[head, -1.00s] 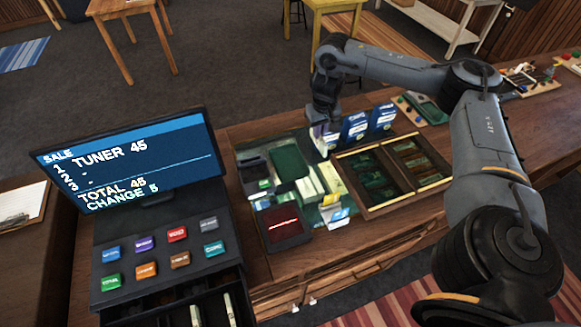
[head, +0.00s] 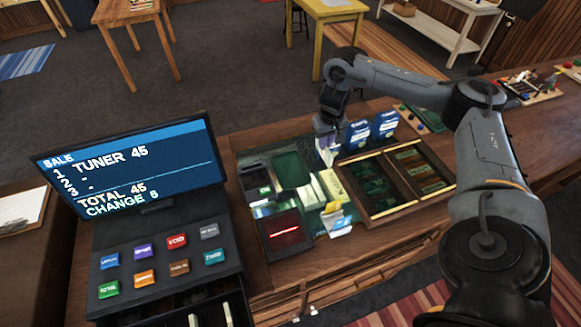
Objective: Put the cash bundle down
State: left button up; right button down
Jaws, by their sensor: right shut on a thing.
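My right gripper (head: 326,128) points down over the counter, just left of the blue boxes. It is shut on a small pale thing (head: 327,151) that shows only in part below the fingers. This is probably the cash bundle, but it is too small and covered to be certain. I cannot tell whether it touches the counter's glass top. My left gripper is not in view.
Two blue-and-white boxes (head: 358,134) stand right of the gripper. A wooden compartment tray (head: 372,214) lies in front of them. A till screen (head: 137,165) stands at left above coloured keys and an open cash drawer (head: 208,303). A dark card reader (head: 283,232) sits nearer.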

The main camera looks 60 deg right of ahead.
jog(key=shift+w+a+f+p, duration=0.2)
jog(key=shift+w+a+f, duration=0.45)
jog(key=shift+w+f, duration=1.15)
jog(key=shift+w+a+f+p, duration=0.2)
jog(key=shift+w+a+f, duration=0.4)
jog(key=shift+w+f, duration=1.15)
jog(key=shift+w+a+f+p, duration=0.2)
jog(key=shift+w+a+f, duration=0.45)
jog(key=shift+w+f, duration=1.15)
jog(key=shift+f, duration=0.1)
jog(key=c, duration=1.2)
grip_release()
jog(key=shift+s+a+r+p, duration=0.15)
jog(key=shift+r+p, duration=0.4)
jog(key=shift+r, duration=1.5)
jog(key=shift+s+a+r+p, duration=0.15)
jog(key=shift+r+p, duration=0.35)
jog(key=shift+r, duration=1.5)
jog(key=shift+s+a+r+p, duration=0.15)
jog(key=shift+r+p, duration=0.4)
jog(key=shift+r, duration=1.5)
